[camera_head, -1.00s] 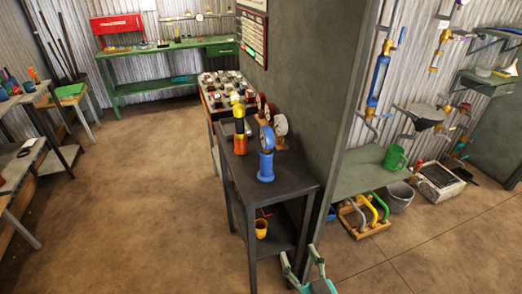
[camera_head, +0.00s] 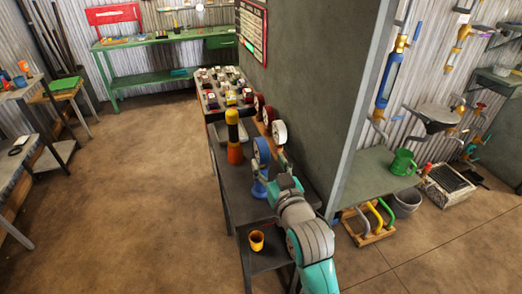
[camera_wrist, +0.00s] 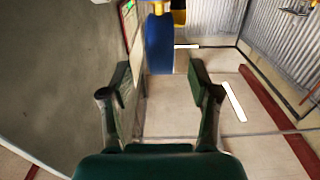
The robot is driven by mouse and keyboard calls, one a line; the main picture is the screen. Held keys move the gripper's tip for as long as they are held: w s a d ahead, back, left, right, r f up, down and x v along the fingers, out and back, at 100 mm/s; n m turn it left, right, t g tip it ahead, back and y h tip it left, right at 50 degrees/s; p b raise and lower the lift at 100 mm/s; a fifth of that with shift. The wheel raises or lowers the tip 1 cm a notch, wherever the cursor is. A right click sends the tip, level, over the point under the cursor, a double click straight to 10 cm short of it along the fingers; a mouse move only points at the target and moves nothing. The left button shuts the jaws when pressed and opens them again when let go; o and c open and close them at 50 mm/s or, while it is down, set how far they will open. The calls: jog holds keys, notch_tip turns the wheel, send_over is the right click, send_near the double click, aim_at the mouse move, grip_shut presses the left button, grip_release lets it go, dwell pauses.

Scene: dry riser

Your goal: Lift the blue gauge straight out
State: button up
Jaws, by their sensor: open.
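The blue gauge (camera_head: 262,150) stands upright on a dark metal table (camera_head: 231,182), its round dial above a blue base. My gripper (camera_head: 275,181) is beside it on its near right side and partly hides its lower part. In the wrist view my gripper (camera_wrist: 160,78) is open, with its two fingers apart and nothing held. A blue part, apparently the gauge (camera_wrist: 158,44), shows beyond the gap between the fingertips. I cannot tell whether a finger touches it.
A yellow, black and orange cylinder (camera_head: 234,137) stands behind the gauge to the left. Red and white dial gauges (camera_head: 279,132) are close behind, against the grey wall panel (camera_head: 300,85). An orange cup (camera_head: 256,240) is on the lower shelf.

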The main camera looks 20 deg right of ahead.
aim_at(261, 148)
jog(key=shift+w, duration=3.35)
jog(key=shift+r, duration=0.1)
grip_shut()
